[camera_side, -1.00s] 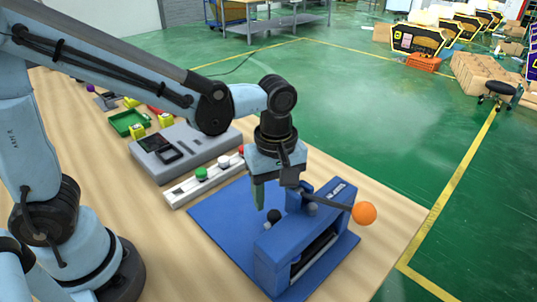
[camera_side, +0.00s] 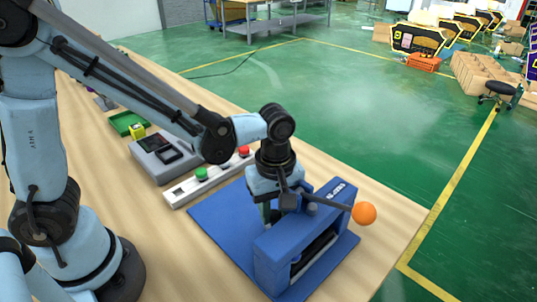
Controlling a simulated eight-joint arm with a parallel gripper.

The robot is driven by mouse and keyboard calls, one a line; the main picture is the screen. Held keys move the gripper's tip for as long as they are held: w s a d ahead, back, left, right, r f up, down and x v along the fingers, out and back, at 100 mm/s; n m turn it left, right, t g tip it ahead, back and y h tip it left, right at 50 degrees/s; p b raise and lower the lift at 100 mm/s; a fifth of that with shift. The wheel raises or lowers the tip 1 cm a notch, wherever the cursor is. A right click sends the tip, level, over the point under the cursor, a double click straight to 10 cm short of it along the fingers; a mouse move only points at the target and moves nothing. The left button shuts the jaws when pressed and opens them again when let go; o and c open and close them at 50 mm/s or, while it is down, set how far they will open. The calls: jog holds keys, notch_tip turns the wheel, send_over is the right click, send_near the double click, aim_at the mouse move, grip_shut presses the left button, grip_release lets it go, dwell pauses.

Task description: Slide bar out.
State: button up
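A blue device (camera_side: 268,264) stands on a blue base plate (camera_side: 225,222) near the table's right end. It has a dark slot in its front and white lettering on its top right. A dark lever with an orange ball (camera_side: 365,213) sticks out to its right. I cannot make out which part is the bar. My gripper (camera_side: 270,214) points down at the back left of the device, its fingers partly hidden by the device and the wrist. I cannot tell whether it is open or shut, or touching anything. The black knob seen earlier on the device is hidden now.
A white strip with green (camera_side: 201,173) and red (camera_side: 244,151) buttons lies behind the base plate. A grey machine (camera_side: 160,160) and a green tray (camera_side: 126,122) stand farther back left. The wooden table (camera_side: 375,190) ends right of the device.

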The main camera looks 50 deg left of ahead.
grip_shut()
jog(key=a, duration=1.5)
jog(key=shift+a, duration=0.3)
jog(key=o, duration=0.6)
grip_release()
jog(key=shift+o, duration=0.2)
notch_tip(320, 180, up, 12)
